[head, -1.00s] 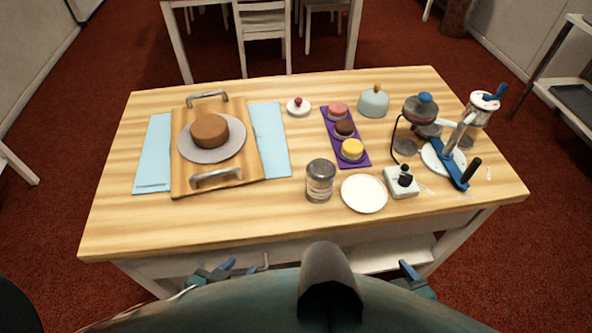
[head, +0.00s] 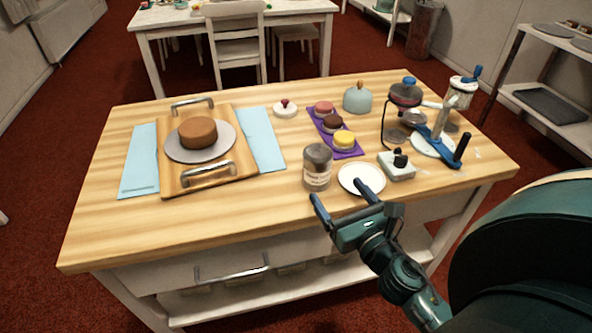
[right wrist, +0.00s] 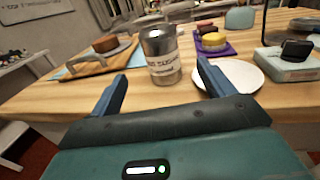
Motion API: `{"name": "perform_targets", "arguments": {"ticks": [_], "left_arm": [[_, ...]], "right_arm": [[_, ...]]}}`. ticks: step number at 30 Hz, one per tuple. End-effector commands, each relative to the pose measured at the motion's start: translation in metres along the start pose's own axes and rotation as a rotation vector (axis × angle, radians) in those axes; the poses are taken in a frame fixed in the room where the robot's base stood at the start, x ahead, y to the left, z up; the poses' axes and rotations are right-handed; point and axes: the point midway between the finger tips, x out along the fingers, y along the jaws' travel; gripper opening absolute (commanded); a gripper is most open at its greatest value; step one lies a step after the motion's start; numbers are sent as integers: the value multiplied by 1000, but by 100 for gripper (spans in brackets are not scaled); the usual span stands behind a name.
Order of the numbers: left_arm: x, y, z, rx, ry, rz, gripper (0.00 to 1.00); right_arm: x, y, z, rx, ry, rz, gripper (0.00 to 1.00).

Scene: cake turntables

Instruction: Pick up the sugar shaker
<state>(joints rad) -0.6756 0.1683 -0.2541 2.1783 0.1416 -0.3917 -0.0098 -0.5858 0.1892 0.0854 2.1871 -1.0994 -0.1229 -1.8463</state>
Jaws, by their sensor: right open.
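The sugar shaker (head: 317,168) is a clear jar with a grey metal lid and a label. It stands upright near the front edge of the wooden table, left of a white plate. In the right wrist view the shaker (right wrist: 162,56) stands ahead, between the two fingers but beyond their tips. My right gripper (head: 340,199) is open and empty at the table's front edge, just in front of the shaker and plate. It also shows in the right wrist view (right wrist: 160,82). My left gripper is not in view.
The white plate (head: 361,180) is close on the shaker's right, with a small white device (head: 397,167) beyond it. A purple mat (head: 312,115) with small cakes lies behind. A wooden tray (head: 225,135) with a cake is at left. Bare table lies left of the shaker.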

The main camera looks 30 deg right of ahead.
Motion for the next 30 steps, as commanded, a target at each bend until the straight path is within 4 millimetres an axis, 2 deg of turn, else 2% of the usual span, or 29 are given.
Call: {"name": "perform_targets", "arguments": {"ticks": [3, 9, 17, 24, 30], "left_arm": [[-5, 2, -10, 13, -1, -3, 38], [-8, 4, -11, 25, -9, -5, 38], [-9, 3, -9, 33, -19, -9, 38], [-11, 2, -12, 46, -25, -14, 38], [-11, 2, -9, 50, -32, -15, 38]], "right_arm": [[23, 0, 6, -2, -3, 2, 81], [58, 0, 3, 3, -2, 1, 81], [78, 0, 3, 7, 1, 0, 81], [114, 1, 4, 6, 1, 0, 81], [124, 1, 3, 7, 2, 0, 81]]}}
